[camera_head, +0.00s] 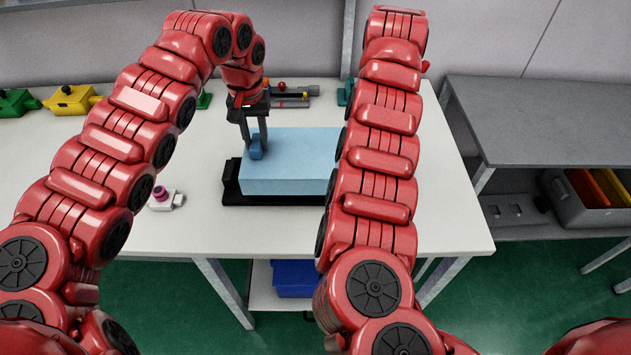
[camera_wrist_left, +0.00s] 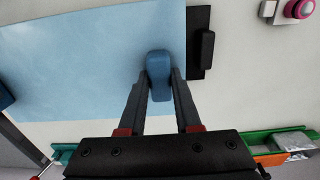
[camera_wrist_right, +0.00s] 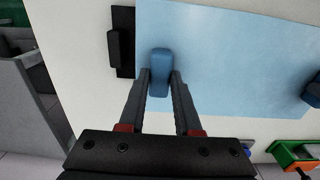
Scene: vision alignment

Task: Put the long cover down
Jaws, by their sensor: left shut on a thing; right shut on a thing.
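The long cover (camera_head: 295,170) is a light blue slab with a darker blue handle at each end. It lies over a black base (camera_head: 231,182) on the white table, and I cannot tell whether it rests on it. My left gripper (camera_head: 256,146) is shut on the left handle, which also shows in the left wrist view (camera_wrist_left: 159,73). My right gripper (camera_wrist_right: 158,85) is shut on the other handle (camera_wrist_right: 159,62) in the right wrist view. In the head view my right arm hides that gripper and the cover's right end.
A white button box (camera_head: 166,200) with a pink top stands left of the base. Yellow (camera_head: 71,99) and green (camera_head: 15,103) boxes sit at the far left. Coloured parts lie behind the cover. A grey bench (camera_head: 540,115) stands at the right. The table's front left is clear.

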